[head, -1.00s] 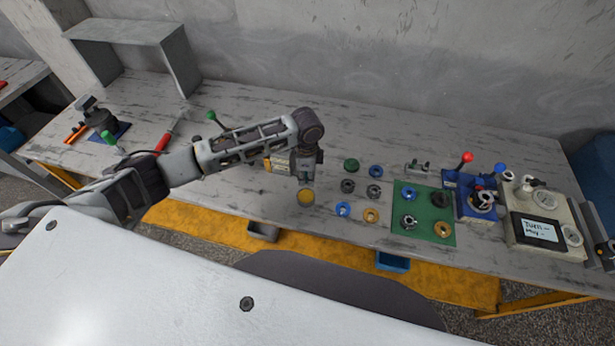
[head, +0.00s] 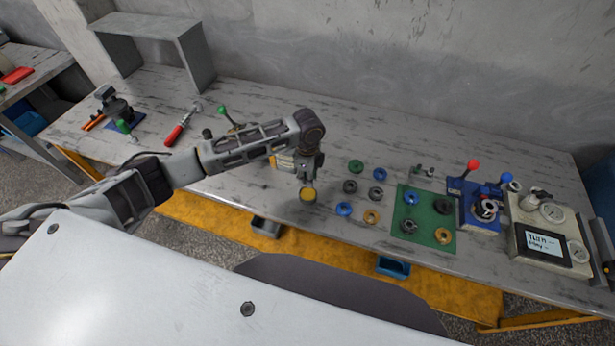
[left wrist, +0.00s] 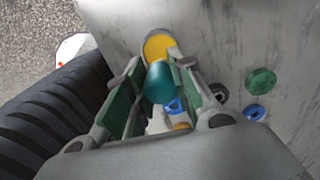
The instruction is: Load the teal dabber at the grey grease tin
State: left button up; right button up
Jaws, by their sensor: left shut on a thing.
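The grease tin (head: 307,195) is a small round tin with yellow grease, near the front edge of the bench. In the left wrist view the tin (left wrist: 158,46) lies just beyond the fingertips, its grey rim around the yellow. My left gripper (head: 308,178) points down right over the tin. It is shut on the teal dabber (left wrist: 159,84), whose rounded teal part shows between the green-padded fingers and overlaps the tin's near edge. I cannot tell whether the dabber touches the grease. The rest of the dabber is hidden. My right gripper is not in view.
Several rings and gears (head: 350,187) lie right of the tin, close by. Beyond are a green mat (head: 425,205), a blue fixture (head: 477,216) and a unit with a screen (head: 543,243). A red-handled tool (head: 173,135) lies left. A grey shelf (head: 205,65) stands behind.

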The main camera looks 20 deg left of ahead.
pick_arm(q)
jog(key=shift+m, duration=0.8)
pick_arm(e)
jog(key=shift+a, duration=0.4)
pick_arm(q)
jog(key=shift+f, duration=0.1)
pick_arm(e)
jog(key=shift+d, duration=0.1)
pick_arm(q)
jog(key=shift+f, duration=1.1)
notch_tip(320, 180, down, 2)
jog(key=b, duration=0.3)
jog(key=shift+f, duration=0.25)
jog(key=shift+f+b, duration=0.55)
jog(key=shift+b, duration=0.2)
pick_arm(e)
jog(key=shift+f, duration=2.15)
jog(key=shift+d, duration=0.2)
